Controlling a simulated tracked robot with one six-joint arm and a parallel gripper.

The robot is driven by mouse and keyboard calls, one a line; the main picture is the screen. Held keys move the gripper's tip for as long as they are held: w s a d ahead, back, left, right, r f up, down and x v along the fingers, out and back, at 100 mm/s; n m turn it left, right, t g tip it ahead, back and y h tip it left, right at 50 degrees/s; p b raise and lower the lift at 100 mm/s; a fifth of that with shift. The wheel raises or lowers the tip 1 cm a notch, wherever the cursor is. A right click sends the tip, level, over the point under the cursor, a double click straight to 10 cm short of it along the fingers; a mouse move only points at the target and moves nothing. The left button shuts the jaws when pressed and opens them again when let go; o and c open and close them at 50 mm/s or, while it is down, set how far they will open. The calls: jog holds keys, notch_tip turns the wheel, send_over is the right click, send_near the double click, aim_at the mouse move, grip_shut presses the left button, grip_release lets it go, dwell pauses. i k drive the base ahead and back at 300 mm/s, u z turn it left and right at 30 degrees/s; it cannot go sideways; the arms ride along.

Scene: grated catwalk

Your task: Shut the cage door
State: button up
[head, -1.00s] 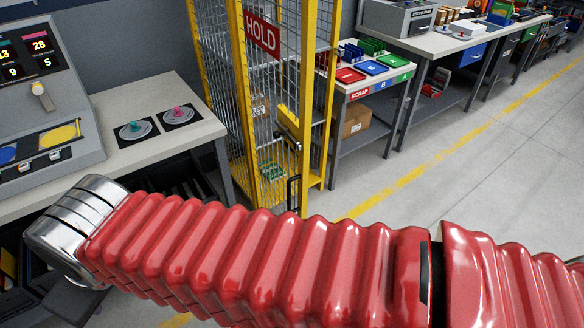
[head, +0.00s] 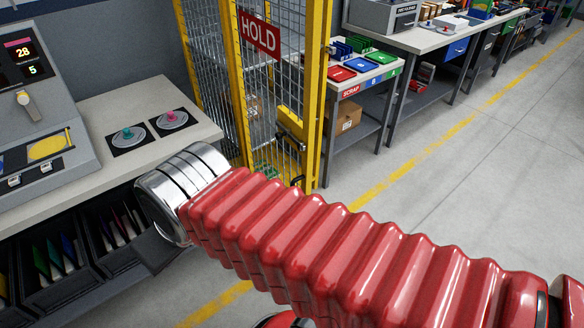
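The cage (head: 200,75) stands behind my arm, with yellow posts and wire mesh. A red HOLD sign (head: 259,35) hangs across its upper front. A tall yellow frame edge (head: 317,90) stands at the cage's right side, with a yellow latch box (head: 290,122) beside it at mid height. I cannot tell for sure which mesh panel is the door or how far it stands open. My gripper's fingers do not show.
A bench (head: 205,128) with two knobs on black plates stands left, with a console (head: 40,150) and dark bins (head: 55,265) below. A table with coloured trays (head: 361,64) stands right of the cage. The grey floor (head: 480,190) at right is open.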

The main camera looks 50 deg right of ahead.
aim_at(265, 36)
jog(key=z, duration=1.45)
jog(key=i, duration=0.5)
jog(key=z, duration=0.1)
jog(key=k, duration=0.5)
jog(key=u, duration=0.05)
